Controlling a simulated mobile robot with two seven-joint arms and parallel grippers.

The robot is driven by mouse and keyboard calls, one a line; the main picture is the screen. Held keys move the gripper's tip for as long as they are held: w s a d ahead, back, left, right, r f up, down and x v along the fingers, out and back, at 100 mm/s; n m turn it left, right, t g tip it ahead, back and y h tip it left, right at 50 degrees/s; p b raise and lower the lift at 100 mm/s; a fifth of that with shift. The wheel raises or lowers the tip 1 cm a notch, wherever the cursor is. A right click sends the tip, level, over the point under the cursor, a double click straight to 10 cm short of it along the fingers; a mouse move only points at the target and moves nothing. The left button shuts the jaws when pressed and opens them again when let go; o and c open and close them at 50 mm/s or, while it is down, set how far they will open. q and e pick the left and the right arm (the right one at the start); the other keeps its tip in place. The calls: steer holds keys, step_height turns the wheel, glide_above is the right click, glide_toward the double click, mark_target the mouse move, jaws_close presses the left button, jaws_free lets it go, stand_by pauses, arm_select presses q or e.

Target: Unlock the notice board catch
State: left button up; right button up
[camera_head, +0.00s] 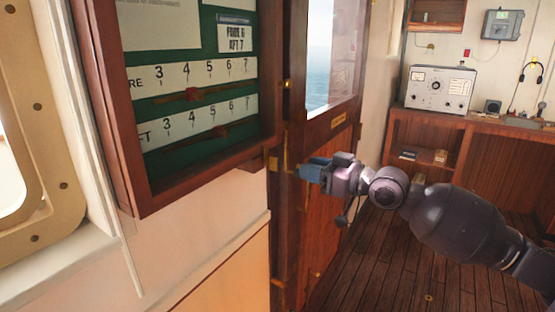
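The notice board (118,120) is a wood-framed case on the left wall, with a green backing, papers and two white number strips. A small brass fitting (272,160) sits at the lower right edge of its frame and looks like the catch; its exact position is too small to read. My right gripper (302,172), with blue fingers, reaches in from the right. Its tips are just right of the brass fitting, in front of the door edge. Contact and any gap between the fingers cannot be made out. My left gripper is out of view.
A wooden door (322,225) with a window and brass fittings stands right behind my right gripper. A wooden desk (470,128) with a grey instrument (438,89) is at the back right. A round-cornered window frame (38,106) is at far left. The plank floor (385,270) looks clear.

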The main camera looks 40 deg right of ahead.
mark_target(277, 160)
steer(key=shift+p+x, duration=0.3)
steer(key=shift+x, duration=4.45)
steer(key=shift+c, duration=0.3)
steer(key=shift+s, duration=0.1)
jaws_close()
